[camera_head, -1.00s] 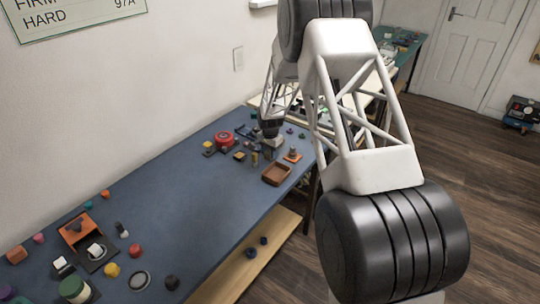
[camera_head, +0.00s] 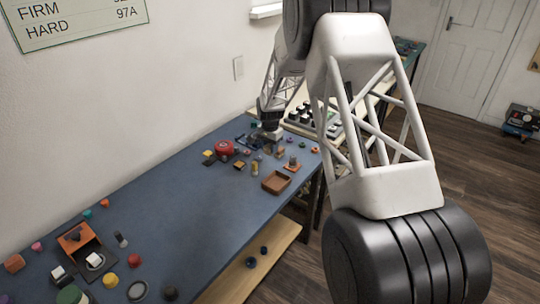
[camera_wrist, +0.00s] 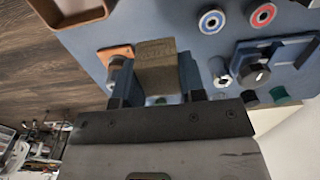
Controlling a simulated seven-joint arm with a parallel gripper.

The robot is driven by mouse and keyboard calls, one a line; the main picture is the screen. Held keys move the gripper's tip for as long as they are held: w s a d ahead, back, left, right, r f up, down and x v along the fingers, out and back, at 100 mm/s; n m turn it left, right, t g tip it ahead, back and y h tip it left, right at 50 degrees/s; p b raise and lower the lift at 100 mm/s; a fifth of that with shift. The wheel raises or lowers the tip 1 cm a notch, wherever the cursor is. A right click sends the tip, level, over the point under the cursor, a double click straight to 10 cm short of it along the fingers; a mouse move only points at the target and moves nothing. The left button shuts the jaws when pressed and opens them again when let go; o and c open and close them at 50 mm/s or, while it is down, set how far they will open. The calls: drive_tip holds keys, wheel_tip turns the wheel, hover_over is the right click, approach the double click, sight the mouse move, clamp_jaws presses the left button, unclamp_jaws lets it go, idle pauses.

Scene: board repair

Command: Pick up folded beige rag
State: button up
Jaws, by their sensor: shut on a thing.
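The folded beige rag (camera_wrist: 155,68) shows in the wrist view as a brownish-beige block between my two fingers. My gripper (camera_wrist: 156,80) is shut on it, with one dark finger along each side. The rag's near end is hidden by the gripper. In the head view my gripper (camera_head: 268,136) is over the far end of the blue bench; the rag is too small there to make out surely. I cannot tell whether the rag touches the bench.
In the wrist view an orange plate (camera_wrist: 113,52) with a grey part is close by the left finger. Blue (camera_wrist: 211,20) and red (camera_wrist: 263,14) rings and a dark blue fixture (camera_wrist: 285,62) lie to the right. A brown tray (camera_head: 276,182) stands near the bench edge.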

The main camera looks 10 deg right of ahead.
drive_tip(key=shift+r, duration=1.15)
drive_tip(key=o, duration=0.5)
drive_tip(key=c, duration=0.3)
drive_tip(key=w+a+r, duration=0.1)
drive_tip(key=w+a, duration=0.3)
drive_tip(key=a, duration=0.2)
drive_tip(key=w+a+r, duration=0.1)
drive_tip(key=w+a, duration=0.3)
drive_tip(key=a, duration=0.2)
drive_tip(key=w+a+r, duration=0.2)
drive_tip(key=w+a, duration=0.2)
drive_tip(key=a, duration=0.2)
drive_tip(key=shift+w, duration=0.3)
drive_tip(key=shift+c, duration=0.2)
